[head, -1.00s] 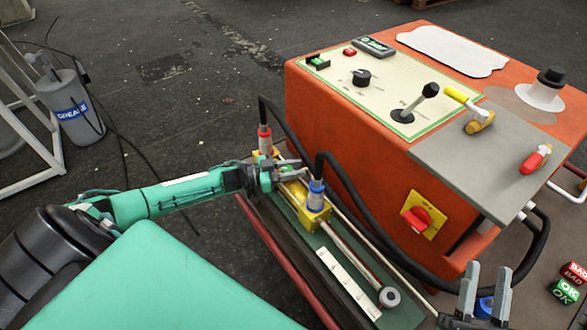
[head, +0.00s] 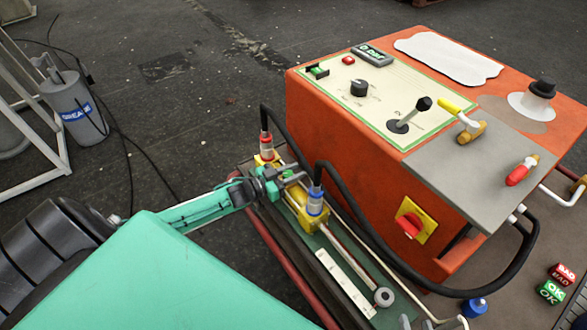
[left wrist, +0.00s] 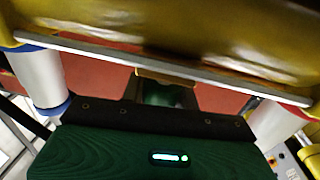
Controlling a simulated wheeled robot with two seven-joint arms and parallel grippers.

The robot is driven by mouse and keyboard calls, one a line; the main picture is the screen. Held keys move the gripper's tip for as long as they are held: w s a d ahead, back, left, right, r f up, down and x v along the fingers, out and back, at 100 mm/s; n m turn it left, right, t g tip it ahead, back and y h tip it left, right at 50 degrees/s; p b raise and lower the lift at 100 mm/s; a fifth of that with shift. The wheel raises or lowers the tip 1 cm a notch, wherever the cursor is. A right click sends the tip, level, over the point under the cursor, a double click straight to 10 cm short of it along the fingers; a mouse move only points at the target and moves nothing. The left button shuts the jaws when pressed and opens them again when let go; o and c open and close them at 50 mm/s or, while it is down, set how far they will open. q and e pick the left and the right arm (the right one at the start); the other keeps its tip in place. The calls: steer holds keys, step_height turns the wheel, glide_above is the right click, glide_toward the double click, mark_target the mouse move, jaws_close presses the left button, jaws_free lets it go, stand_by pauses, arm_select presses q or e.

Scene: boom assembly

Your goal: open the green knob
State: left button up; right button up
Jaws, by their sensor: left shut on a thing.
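My left gripper (head: 287,178) is over the yellow hydraulic cylinder (head: 308,213), near its hose fittings. It is shut on a small green piece that appears to be the green knob; the fingers mostly hide it in the head view. In the left wrist view a green form (left wrist: 163,95) shows in the gap beyond the dark green gripper body, below a large yellow cylinder close to the camera.
The orange control box (head: 345,110) stands right of the cylinder, with a red knob (head: 409,226) on its side. Black hoses (head: 350,220) loop between them. A blue knob (head: 474,307) and BAD/OK cubes (head: 556,283) are at lower right. A grease can (head: 75,108) stands left.

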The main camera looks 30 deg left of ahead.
arm_select(q)
steer(key=n+y+p, duration=0.1)
steer(key=y, duration=0.1)
steer(key=n+t+y+p, duration=0.2)
steer(key=y+p, duration=0.1)
steer(key=shift+w+a+n+y, duration=0.1)
steer(key=shift+a+n+y, duration=0.2)
steer(key=shift+n, duration=0.1)
steer(key=shift+n+y+p, duration=0.3)
steer(key=shift+n+y, duration=0.2)
steer(key=shift+y, duration=0.2)
arm_select(e)
steer(key=s+d+g+h, duration=0.2)
steer(key=d+g, duration=0.1)
steer(key=d, duration=0.2)
steer(key=s+d+r+g+h, duration=0.1)
steer(key=s+d+g+h, duration=0.1)
steer(key=d, duration=0.3)
steer(key=shift+s+r+m+g, duration=0.25)
steer(key=shift+s+m+g, duration=0.15)
steer(key=shift+s+g, duration=0.45)
arm_select(q)
steer(key=o, duration=1)
steer(key=shift+c, duration=0.2)
